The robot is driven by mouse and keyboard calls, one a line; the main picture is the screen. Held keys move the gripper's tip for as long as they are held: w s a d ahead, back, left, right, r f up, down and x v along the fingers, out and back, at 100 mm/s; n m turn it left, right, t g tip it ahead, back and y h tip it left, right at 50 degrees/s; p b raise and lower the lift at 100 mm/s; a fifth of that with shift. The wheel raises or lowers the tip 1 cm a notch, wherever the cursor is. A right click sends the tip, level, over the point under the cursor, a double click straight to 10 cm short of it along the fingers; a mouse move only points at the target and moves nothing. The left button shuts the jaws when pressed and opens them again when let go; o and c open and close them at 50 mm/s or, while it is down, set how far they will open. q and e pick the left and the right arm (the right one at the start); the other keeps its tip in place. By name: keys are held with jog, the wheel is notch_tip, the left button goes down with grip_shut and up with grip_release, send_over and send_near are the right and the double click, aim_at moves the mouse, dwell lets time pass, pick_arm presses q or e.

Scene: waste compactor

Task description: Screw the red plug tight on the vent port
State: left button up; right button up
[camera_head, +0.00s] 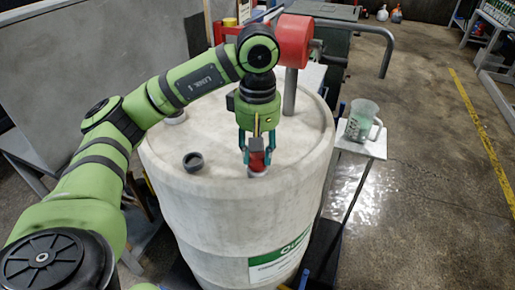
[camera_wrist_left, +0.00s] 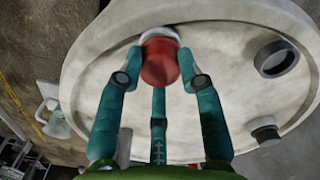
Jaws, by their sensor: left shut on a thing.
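The red plug (camera_head: 257,161) is at the white vent port (camera_head: 257,172) near the front edge of the drum top (camera_head: 215,160). My left gripper (camera_head: 257,157) points down from above and is shut on the plug. In the left wrist view the teal fingers surround the red plug (camera_wrist_left: 160,62), with the white rim of the port (camera_wrist_left: 159,33) behind it. I cannot tell how deep the plug sits in the port. My right gripper is in neither view.
A dark open port ring (camera_head: 193,162) stands left of the plug on the drum. A red cylinder on a grey post (camera_head: 290,92) rises behind my wrist. A clear jug (camera_head: 362,120) stands on a small white table (camera_head: 376,147) at right. The floor farther right is open.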

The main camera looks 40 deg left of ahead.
pick_arm(q)
jog(key=shift+f, duration=0.2)
jog(key=shift+c, duration=0.3)
jog(key=m, duration=0.2)
jog(key=shift+m+b, duration=0.3)
jog(key=shift+b, duration=0.1)
jog(key=m, duration=0.2)
jog(key=shift+m, duration=0.3)
jog(key=m, duration=0.4)
jog(key=shift+b, duration=0.4)
jog(key=shift+m, duration=0.6)
